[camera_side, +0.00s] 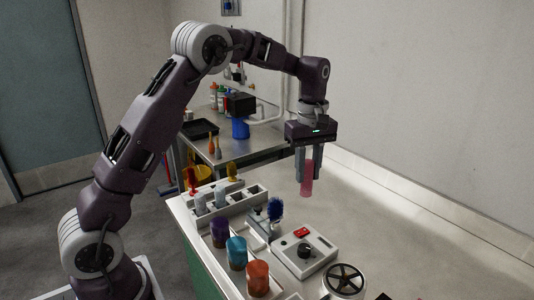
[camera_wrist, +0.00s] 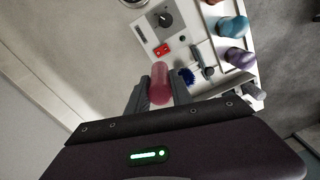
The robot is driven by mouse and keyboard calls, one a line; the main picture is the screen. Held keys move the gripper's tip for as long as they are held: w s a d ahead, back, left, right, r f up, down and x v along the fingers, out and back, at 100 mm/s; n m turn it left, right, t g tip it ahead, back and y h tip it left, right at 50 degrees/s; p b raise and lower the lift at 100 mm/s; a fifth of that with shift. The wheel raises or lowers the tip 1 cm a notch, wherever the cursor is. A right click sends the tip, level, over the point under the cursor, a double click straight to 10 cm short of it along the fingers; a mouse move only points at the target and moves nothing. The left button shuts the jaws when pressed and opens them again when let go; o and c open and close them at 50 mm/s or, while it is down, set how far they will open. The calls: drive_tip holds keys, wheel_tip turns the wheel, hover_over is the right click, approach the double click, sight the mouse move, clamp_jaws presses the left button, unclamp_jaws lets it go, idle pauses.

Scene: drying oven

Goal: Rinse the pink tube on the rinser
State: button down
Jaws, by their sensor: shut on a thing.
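The pink tube (camera_side: 306,182) is held upright in the side view, its lower part showing below the fingers. My gripper (camera_side: 307,164) is shut on it, above and behind the worktop devices, apart from all of them. In the wrist view the pink tube (camera_wrist: 159,84) sits between the two fingers. A white box (camera_side: 304,252) with a black knob and a red switch stands on the worktop. A blue bristled brush (camera_side: 275,209) stands by it on a small stand. I cannot tell for sure which device is the rinser.
Purple (camera_side: 219,232), teal (camera_side: 236,251) and orange (camera_side: 257,278) cups line the front left edge. A white rack (camera_side: 242,199) with small bottles stands behind them. A round black-and-white device (camera_side: 345,281) is at the front. The worktop's right side is clear up to the wall.

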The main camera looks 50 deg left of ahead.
drive_tip(key=s+d+m, duration=0.3)
drive_tip(key=d, duration=1.4)
drive_tip(key=shift+d+f, duration=0.2)
drive_tip(key=shift+f, duration=2.3)
drive_tip(key=shift+d+f, duration=0.2)
drive_tip(key=shift+f, duration=2.25)
drive_tip(key=shift+f, duration=0.15)
drive_tip(key=shift+f, duration=0.85)
drive_tip(key=shift+f, duration=0.85)
drive_tip(key=shift+r, duration=1.95)
